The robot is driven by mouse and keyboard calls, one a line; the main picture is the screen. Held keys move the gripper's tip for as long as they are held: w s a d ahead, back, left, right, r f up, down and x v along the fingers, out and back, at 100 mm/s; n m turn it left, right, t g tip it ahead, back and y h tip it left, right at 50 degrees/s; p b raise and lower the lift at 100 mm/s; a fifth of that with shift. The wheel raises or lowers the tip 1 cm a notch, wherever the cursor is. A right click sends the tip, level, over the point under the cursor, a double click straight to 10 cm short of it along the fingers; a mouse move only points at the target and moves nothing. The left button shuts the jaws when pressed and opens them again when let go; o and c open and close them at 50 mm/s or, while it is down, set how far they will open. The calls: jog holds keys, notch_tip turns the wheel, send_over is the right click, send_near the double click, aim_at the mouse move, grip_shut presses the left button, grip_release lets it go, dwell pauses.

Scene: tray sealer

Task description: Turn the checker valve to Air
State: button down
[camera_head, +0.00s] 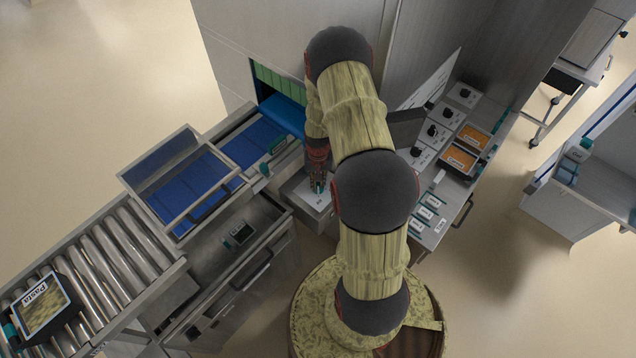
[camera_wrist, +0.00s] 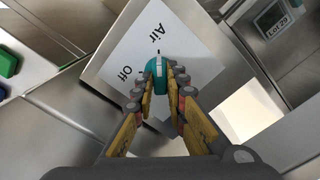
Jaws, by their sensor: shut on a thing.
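The checker valve is a teal knob (camera_wrist: 157,80) with a white pointer line, on a white plate (camera_wrist: 190,42) marked "Air" and "Off". In the wrist view the pointer line aims at the tick between the plate's top labels, nearer "Air" than "Off". My gripper (camera_wrist: 163,84) is shut on the knob, one finger on each side. In the head view my gripper (camera_head: 318,182) is down at the valve box (camera_head: 303,194), and the knob is mostly hidden by it.
A blue conveyor (camera_head: 250,141) and an open clear guard (camera_head: 172,165) stand to the left. A roller conveyor (camera_head: 105,255) holds a pasta tray (camera_head: 42,303). Control boxes with black knobs (camera_head: 433,130) and orange trays (camera_head: 459,158) stand right. A green button (camera_wrist: 8,62) shows in the wrist view.

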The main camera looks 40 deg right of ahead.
aim_at(318, 185)
jog(key=c, duration=1.8)
grip_release()
notch_tip(318, 185, up, 12)
